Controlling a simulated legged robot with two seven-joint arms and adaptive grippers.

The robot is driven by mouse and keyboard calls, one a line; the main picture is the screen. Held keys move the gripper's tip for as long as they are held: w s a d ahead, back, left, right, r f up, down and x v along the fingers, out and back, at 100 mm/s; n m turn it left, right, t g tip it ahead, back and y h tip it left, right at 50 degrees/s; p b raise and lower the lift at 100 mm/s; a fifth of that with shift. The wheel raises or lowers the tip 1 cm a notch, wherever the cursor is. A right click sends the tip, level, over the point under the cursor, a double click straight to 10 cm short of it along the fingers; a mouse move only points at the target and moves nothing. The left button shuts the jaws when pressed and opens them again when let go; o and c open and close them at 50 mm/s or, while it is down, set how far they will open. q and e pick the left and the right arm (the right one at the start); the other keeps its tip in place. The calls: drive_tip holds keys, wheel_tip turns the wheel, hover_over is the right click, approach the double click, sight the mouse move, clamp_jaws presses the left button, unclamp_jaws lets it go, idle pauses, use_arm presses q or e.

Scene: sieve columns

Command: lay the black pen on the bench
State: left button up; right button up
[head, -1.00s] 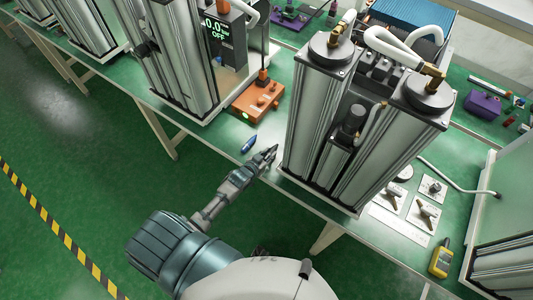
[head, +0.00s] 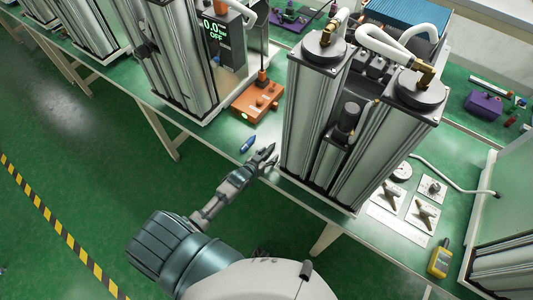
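My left gripper (head: 272,155) is over the front edge of the green bench (head: 225,136), just left of the foot of the large twin column. Its two dark fingertips look spread apart, so it looks open. I cannot make out a black pen; any dark pen at the fingers does not stand out from them. A small blue pen-like object (head: 248,144) lies on the bench just beyond and left of the fingers, apart from them. My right gripper is not in view.
The twin silver column (head: 335,130) stands close right of my gripper. An orange box (head: 258,101) and another column unit (head: 180,60) stand behind and left. White plates (head: 420,213) with fittings and a yellow meter (head: 440,257) lie to the right. Free bench is narrow here.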

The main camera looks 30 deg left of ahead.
use_arm(q)
drive_tip(key=shift+s+f, duration=0.1)
drive_tip(key=shift+f, duration=0.1)
drive_tip(key=shift+a, duration=0.25)
drive_tip(key=shift+a+r, duration=0.1)
drive_tip(key=shift+a, duration=0.45)
drive_tip(key=d+p+v, duration=0.1)
drive_tip(key=v, duration=1)
drive_tip(key=shift+s+a+r+p, duration=0.25)
drive_tip(key=shift+a+r+p, duration=0.1)
drive_tip(key=shift+a, duration=0.15)
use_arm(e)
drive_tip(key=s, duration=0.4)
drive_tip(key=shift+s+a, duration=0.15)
use_arm(q)
drive_tip(key=shift+d+r, duration=0.1)
drive_tip(key=shift+d, duration=0.2)
